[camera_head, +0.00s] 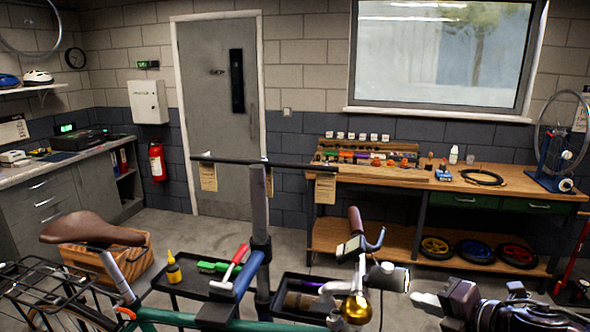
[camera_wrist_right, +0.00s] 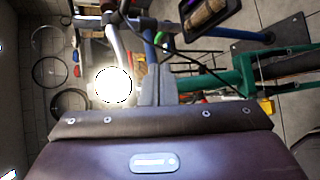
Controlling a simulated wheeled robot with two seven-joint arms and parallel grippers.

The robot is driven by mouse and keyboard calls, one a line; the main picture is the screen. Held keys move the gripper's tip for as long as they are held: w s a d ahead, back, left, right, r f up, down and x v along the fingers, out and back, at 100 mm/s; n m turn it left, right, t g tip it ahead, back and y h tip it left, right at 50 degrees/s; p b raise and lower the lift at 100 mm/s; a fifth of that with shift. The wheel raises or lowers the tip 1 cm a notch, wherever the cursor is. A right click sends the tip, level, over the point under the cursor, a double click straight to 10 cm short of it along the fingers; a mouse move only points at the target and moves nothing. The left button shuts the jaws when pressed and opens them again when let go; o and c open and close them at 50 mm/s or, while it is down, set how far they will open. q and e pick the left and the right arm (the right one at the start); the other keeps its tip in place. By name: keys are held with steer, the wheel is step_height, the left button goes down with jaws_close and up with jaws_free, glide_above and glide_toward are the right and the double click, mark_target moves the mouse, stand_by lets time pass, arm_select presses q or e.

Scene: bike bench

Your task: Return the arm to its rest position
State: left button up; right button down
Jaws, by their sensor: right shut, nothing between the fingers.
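My right gripper (camera_head: 424,300) comes in from the lower right in the head view, beside the front of the green bike (camera_head: 180,319). The lit headlamp (camera_head: 388,277) on the bike is just left of the fingertips, and I cannot tell the exact gap. The lamp glows white in the wrist view (camera_wrist_right: 113,85). My left gripper is not in the head view.
The handlebar (camera_head: 367,243) and brass bell (camera_head: 356,310) are close left of my right gripper. A repair stand post (camera_head: 260,210) holds trays (camera_head: 190,283). The wooden workbench (camera_head: 520,184) stands behind, with wheels on its lower shelf. Some floor is bare between bike and bench.

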steer(key=s+a+f+m+h, duration=0.1)
steer(key=s+f+m+h, duration=0.5)
steer(key=f+m, duration=0.75)
steer(key=s+a+f+m+g, duration=0.2)
steer(key=s+f+m+g, duration=0.15)
steer(key=s+m, duration=0.35)
steer(key=s+a+f+m+g, duration=0.25)
steer(key=s+m+g, duration=0.2)
steer(key=s, duration=0.35)
step_height(320, 180, down, 33)
steer(key=s+g+b, duration=0.1)
steer(key=s+b, duration=0.1)
steer(key=b, duration=0.2)
arm_select(q)
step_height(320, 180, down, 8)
steer(key=b, duration=0.3)
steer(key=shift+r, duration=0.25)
arm_select(e)
steer(key=s+d+f, duration=0.2)
steer(key=s+f, duration=0.7)
steer(key=f, duration=0.2)
steer(key=s+d+f+g+h, duration=0.1)
steer(key=s+d+f, duration=0.1)
steer(key=s+f, duration=0.8)
steer(key=shift+s+d+f, duration=0.2)
steer(key=shift+s+f, duration=0.05)
steer(key=shift+f, duration=0.35)
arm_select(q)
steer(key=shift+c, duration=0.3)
